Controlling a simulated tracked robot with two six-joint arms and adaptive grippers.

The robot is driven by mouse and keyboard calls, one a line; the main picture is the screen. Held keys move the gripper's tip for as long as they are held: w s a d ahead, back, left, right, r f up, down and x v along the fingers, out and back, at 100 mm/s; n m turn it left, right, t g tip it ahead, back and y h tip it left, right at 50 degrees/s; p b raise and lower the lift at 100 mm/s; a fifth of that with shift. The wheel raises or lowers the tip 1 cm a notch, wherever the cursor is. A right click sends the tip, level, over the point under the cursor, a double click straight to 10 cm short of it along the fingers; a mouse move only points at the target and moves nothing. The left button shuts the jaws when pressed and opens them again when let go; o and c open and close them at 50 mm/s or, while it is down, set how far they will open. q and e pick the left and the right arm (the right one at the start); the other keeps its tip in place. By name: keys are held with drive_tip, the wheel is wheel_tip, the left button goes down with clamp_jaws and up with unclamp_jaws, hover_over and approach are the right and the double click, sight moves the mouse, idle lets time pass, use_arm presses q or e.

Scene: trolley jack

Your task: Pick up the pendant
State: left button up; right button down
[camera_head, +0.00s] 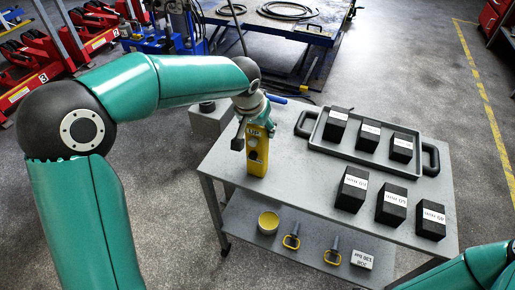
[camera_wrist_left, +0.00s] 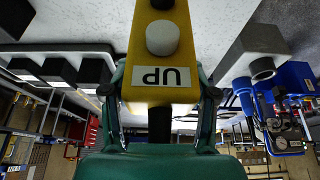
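The pendant (camera_head: 257,157) is a yellow box with a white "UP" label and round buttons, upright at the left part of the grey trolley top (camera_head: 290,150). In the head view I cannot tell whether its base touches the top. My left gripper (camera_head: 254,118) is at the pendant's upper end. In the left wrist view the pendant (camera_wrist_left: 160,60) runs between the two fingers (camera_wrist_left: 162,100), which lie against both its sides by the "UP" label. My right gripper is out of view; only part of that arm shows at the lower right.
A grey tray (camera_head: 312,141) with black labelled blocks stands at the back right of the trolley. More black blocks (camera_head: 390,206) stand in front of it. The lower shelf (camera_head: 240,222) holds a yellow tin (camera_head: 268,222), two yellow-handled items and a white box (camera_head: 362,259).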

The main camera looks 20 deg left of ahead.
use_arm(q)
clamp_jaws()
drive_tip(key=shift+r, duration=0.1)
drive_tip(key=shift+r, duration=0.1)
